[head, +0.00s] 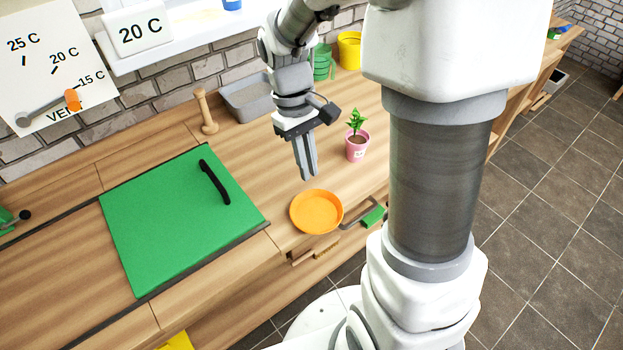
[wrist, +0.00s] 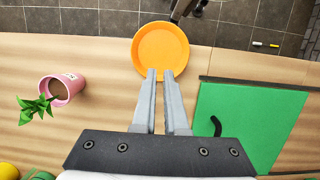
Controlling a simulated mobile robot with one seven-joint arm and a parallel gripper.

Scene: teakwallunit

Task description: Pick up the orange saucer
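The orange saucer (head: 317,211) is a round shallow dish lying flat near the front edge of the wooden counter. It also shows in the wrist view (wrist: 160,48), where it is in full view apart from its near rim at the fingertips. My gripper (head: 308,178) points down above the counter, just behind the saucer in the head view. In the wrist view its two fingers (wrist: 160,76) are close together with a narrow gap between the tips, and nothing is seen between them. I cannot tell the exact height of the tips over the saucer's rim.
A pink pot with a green plant (head: 357,143) stands right of my gripper. A green lid with a black handle (head: 180,215) covers the counter at left. A grey bin (head: 247,98) and wooden peg (head: 206,112) stand behind. A green-and-grey item (head: 371,215) sits right of the saucer.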

